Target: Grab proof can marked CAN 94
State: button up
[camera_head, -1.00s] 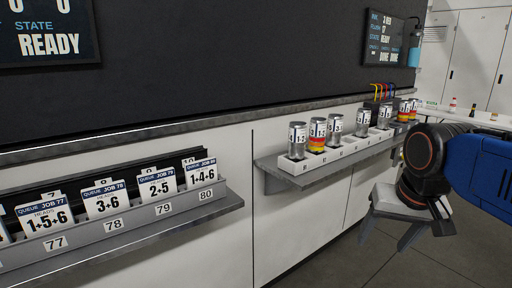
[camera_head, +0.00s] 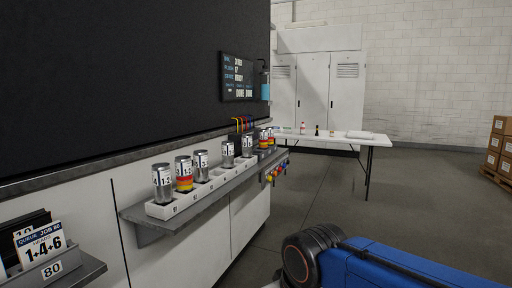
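Several silver proof cans stand upright in a white slotted rack (camera_head: 155,211) on a grey wall shelf (camera_head: 150,226) at left centre. The nearest can (camera_head: 162,186) is plain silver with a white label. Behind it stands a can with red and yellow bands (camera_head: 183,175), then a silver can (camera_head: 201,168). After empty slots come two more silver cans (camera_head: 228,156) and (camera_head: 247,148). The slot markings are too small to read, so I cannot tell which can is CAN 94. My gripper is out of view; only my blue arm shows at the bottom right.
A card holder with slot 80 (camera_head: 53,269) is at the lower left. A white table (camera_head: 345,139) with small bottles stands ahead, before white cabinets (camera_head: 315,92). Boxes (camera_head: 500,147) sit on a pallet at far right. Open floor lies right of the shelf.

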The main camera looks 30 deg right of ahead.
aim_at(263, 133)
jog(key=i+l, duration=0.2)
jog(key=l, duration=0.15)
jog(key=i+l+u, duration=0.1)
jog(key=l, duration=0.25)
jog(key=i+l+u, duration=0.1)
jog(key=i+l, duration=0.4)
jog(key=l, duration=0.2)
